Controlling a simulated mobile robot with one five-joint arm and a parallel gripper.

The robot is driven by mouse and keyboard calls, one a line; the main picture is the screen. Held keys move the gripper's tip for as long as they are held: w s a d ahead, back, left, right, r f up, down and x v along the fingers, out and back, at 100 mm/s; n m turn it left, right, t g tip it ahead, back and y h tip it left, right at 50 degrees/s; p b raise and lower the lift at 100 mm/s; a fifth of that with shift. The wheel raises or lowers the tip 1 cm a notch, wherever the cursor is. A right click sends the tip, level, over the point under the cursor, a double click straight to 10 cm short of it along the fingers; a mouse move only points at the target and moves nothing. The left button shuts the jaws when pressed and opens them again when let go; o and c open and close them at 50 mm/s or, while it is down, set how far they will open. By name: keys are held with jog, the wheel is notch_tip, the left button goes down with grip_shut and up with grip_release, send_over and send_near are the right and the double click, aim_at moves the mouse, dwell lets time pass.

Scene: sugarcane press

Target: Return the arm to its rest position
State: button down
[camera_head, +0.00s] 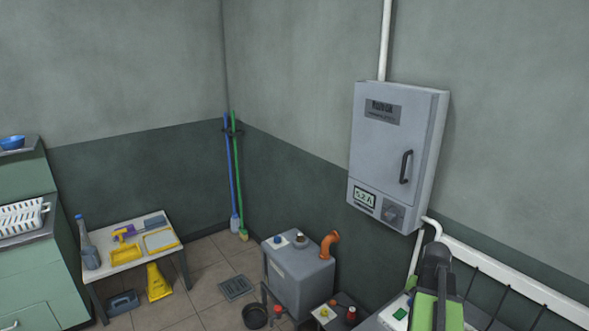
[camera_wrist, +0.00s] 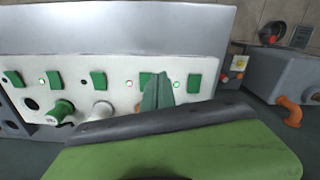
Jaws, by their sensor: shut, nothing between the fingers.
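My gripper (camera_wrist: 157,93) shows in the wrist view as dark green fingers closed together, with nothing between them. They stand in front of a white control panel (camera_wrist: 125,78) with a row of green switches, small lamps, a green knob (camera_wrist: 60,110) and a white knob (camera_wrist: 101,110). The fingers hide part of the panel, and I cannot tell whether they touch it. In the head view my green and black arm is at the lower right, and the gripper's fingertips cannot be made out there.
A grey wall cabinet (camera_head: 391,150) hangs behind the arm, and a white rail (camera_head: 510,275) runs along the right wall. A grey tank (camera_head: 298,275) with an orange pipe stands left of the arm. A small table (camera_head: 120,262) with cleaning things is farther left. Tiled floor lies between.

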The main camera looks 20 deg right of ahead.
jog(key=w+a+n, duration=0.3)
jog(key=w+a, duration=0.5)
jog(key=a, duration=0.6)
jog(key=w+a+n, duration=0.2)
jog(key=a+n, duration=0.6)
jog(key=a, duration=1.8)
jog(key=shift+n, duration=0.3)
